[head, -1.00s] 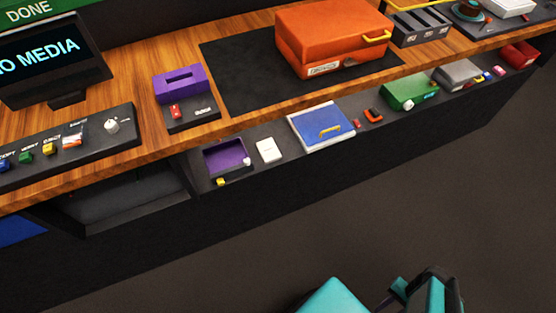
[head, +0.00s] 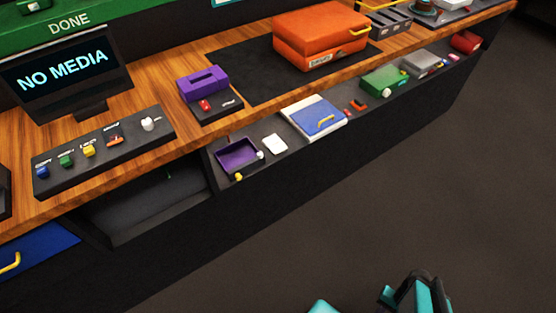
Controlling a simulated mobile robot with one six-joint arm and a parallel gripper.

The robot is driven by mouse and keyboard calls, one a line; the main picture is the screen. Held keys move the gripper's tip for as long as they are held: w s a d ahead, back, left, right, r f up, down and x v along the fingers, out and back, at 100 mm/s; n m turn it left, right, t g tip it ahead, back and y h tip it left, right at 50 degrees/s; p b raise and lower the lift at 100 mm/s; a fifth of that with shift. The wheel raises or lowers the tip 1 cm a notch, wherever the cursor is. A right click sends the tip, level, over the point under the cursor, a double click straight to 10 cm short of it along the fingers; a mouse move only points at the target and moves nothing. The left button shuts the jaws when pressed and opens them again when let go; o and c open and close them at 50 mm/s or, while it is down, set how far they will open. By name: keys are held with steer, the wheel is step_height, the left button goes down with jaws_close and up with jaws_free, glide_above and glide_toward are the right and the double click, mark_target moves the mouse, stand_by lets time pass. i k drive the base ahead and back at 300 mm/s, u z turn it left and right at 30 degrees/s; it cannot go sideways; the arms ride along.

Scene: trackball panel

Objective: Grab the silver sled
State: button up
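No thing in view is clearly a silver sled. The closest in colour is a small grey block (head: 421,62) on the low shelf at the right, beside a green box; its shape is too small to tell. Teal and black parts of my own arm show at the bottom edge, far from the shelf. My gripper's fingertips are not in view.
A wooden counter holds a monitor (head: 66,70) reading NO MEDIA, a button panel (head: 105,155), a purple slotted block (head: 203,83) and an orange case (head: 320,40). The low shelf below holds a purple tray (head: 236,153), blue panel (head: 322,118) and green box (head: 384,79). The floor in front is clear.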

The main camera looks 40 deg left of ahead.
mark_target(273, 144)
steer(key=k, duration=1.5)
steer(key=u, duration=4.1)
steer(key=i, duration=0.1)
steer(key=z, duration=2.2)
steer(key=i, duration=1)
